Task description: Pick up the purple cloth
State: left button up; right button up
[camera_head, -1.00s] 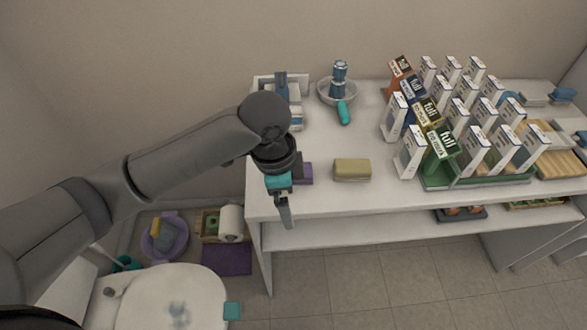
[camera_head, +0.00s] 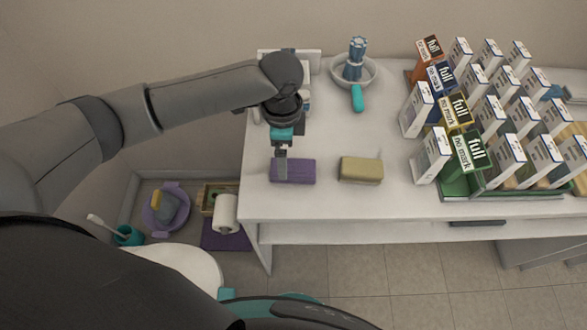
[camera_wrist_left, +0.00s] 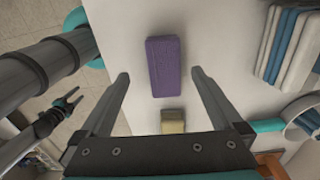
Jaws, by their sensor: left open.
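The purple cloth (camera_head: 297,171) is a folded block lying on the white table near its front left edge. My left gripper (camera_head: 281,170) is over the cloth's left part in the head view, pointing down. In the left wrist view its open fingers (camera_wrist_left: 160,76) are apart and empty, with the purple cloth (camera_wrist_left: 164,66) ahead between their lines. I cannot tell whether the fingers touch it. A small dark gripper, apparently my right one (camera_wrist_left: 66,104), shows at the left of the wrist view, too small to read its jaws.
A yellow-beige block (camera_head: 361,169) lies just right of the cloth. A green tray (camera_head: 455,187) with several boxes stands further right. A grey bowl (camera_head: 373,72) with a blue item is behind. The table between is clear.

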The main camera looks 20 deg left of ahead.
pick_arm(q)
jog(key=shift+f, duration=1.15)
jog(key=f, duration=0.3)
jog(key=f+b, duration=0.1)
jog(key=f, duration=0.1)
jog(key=shift+w, duration=0.3)
pick_arm(e)
jog(key=shift+w+f, duration=0.45)
jog(key=shift+w, duration=0.35)
pick_arm(q)
jog(key=c, duration=1.4)
pick_arm(e)
jog(key=shift+s, duration=0.15)
pick_arm(q)
jog(key=shift+r, duration=0.2)
notch_tip(320, 180, up, 20)
jog(key=p, duration=0.2)
jog(key=shift+p, duration=0.4)
pick_arm(e)
notch_tip(320, 180, up, 3)
jog(key=shift+f, duration=0.2)
